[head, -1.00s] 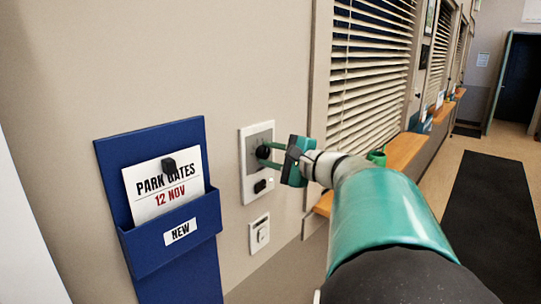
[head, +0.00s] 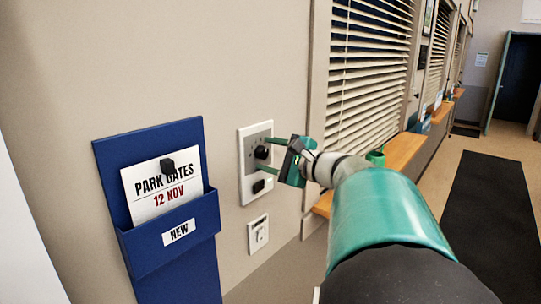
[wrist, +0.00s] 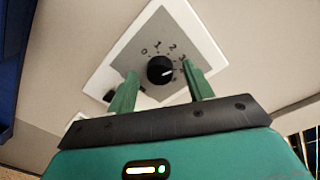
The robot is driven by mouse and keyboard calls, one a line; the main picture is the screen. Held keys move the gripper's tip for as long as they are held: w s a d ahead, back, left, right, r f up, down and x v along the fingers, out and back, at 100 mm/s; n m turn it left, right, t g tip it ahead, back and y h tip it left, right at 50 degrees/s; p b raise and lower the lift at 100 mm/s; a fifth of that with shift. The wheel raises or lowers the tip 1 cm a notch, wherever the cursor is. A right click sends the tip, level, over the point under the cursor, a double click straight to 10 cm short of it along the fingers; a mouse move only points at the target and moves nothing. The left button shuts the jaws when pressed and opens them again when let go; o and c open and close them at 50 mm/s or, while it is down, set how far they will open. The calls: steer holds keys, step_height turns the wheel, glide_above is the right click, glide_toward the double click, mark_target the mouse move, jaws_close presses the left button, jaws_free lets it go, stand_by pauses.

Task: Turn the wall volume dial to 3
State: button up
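The black round volume dial (wrist: 160,70) sits on a grey and white wall plate (wrist: 197,32), and it also shows in the head view (head: 262,153). Printed numbers 0, 1, 2 and apparently 3 run around its upper edge in the wrist view. Its white pointer mark points right, near or just past the 3; the exact setting is hard to read. My gripper (wrist: 160,69) is open, with its green fingers on either side of the dial and gaps between. In the head view my gripper (head: 267,154) reaches the plate from the right.
A black rocker or button (head: 258,187) is low on the same plate, with a smaller white switch plate (head: 258,234) below. A blue wall pocket (head: 150,245) holding a card hangs at left. Window blinds (head: 370,70) and a wooden sill (head: 404,150) lie right.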

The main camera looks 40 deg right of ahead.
steer(key=s+d, duration=0.1)
steer(key=s, duration=1.2)
steer(key=shift+s+d+r, duration=0.2)
steer(key=shift+s+r, duration=0.1)
steer(key=w+a+f+n+g+y, duration=0.1)
steer(key=w+a+f+n+g, duration=0.15)
steer(key=a, duration=0.45)
steer(key=w+a+f+n+g+y, duration=0.1)
steer(key=a+f+n+g+y, duration=0.1)
steer(key=a+f+n, duration=0.3)
steer(key=w+a+f+n+g+y, duration=0.1)
steer(key=w+a+f+g, duration=0.15)
steer(key=a, duration=0.55)
steer(key=s+a+f+n+g+h, duration=0.2)
steer(key=s+a+f+n+h, duration=0.1)
steer(key=a+f+n, duration=0.2)
steer(key=s+a+f+n+g+h, duration=0.2)
steer(key=a+f+n, duration=0.3)
steer(key=a+n, duration=0.4)
steer(key=shift+s+g+h, duration=0.4)
steer(key=shift+s, duration=0.2)
